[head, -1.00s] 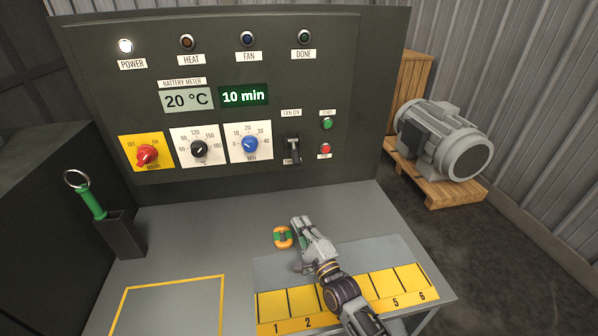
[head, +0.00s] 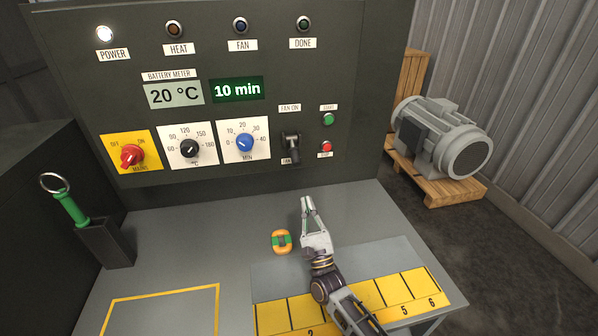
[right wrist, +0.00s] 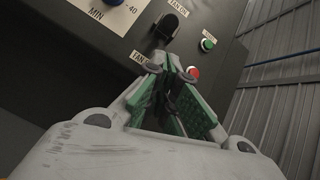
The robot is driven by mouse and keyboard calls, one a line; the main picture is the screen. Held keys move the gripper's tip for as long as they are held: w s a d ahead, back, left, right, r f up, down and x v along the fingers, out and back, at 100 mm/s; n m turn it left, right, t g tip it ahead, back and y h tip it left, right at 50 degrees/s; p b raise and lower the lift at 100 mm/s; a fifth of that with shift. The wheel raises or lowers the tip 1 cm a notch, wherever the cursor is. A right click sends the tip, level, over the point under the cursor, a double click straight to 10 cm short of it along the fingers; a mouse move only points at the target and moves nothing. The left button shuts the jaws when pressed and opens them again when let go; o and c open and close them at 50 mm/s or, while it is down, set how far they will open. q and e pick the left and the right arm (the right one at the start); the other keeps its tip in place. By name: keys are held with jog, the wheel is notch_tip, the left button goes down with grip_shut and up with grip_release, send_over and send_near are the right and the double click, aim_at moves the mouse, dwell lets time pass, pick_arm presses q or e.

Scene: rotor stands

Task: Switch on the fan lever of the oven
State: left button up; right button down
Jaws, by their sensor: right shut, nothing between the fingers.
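The fan lever (head: 291,146) is a black toggle on the dark oven panel (head: 330,60), between the "FAN ON" label above and a partly hidden label below. Its handle points down. In the right wrist view the lever (right wrist: 167,27) shows just beyond my fingertips. My right gripper (head: 308,200) is shut and empty, above the grey worktop and below the lever, with its fingers pointing up toward the panel. In the right wrist view its green-padded fingers (right wrist: 176,68) come together, apart from the lever as far as I can tell. My left gripper is not in view.
Green (head: 328,119) and red (head: 326,146) buttons sit just right of the lever, and the blue minutes dial (head: 245,143) sits left. An orange-green part (head: 282,241) lies on the worktop (head: 200,240) beside my gripper. A green-handled tool (head: 70,208) stands left in a holder.

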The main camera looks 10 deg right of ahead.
aim_at(294, 151)
jog(key=shift+h, duration=0.3)
jog(key=shift+r, duration=0.15)
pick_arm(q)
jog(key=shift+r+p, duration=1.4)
pick_arm(e)
jog(key=x, duration=0.9)
jog(key=shift+w+r, duration=0.3)
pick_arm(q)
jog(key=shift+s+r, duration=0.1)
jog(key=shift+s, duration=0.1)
pick_arm(e)
jog(key=shift+w, duration=0.1)
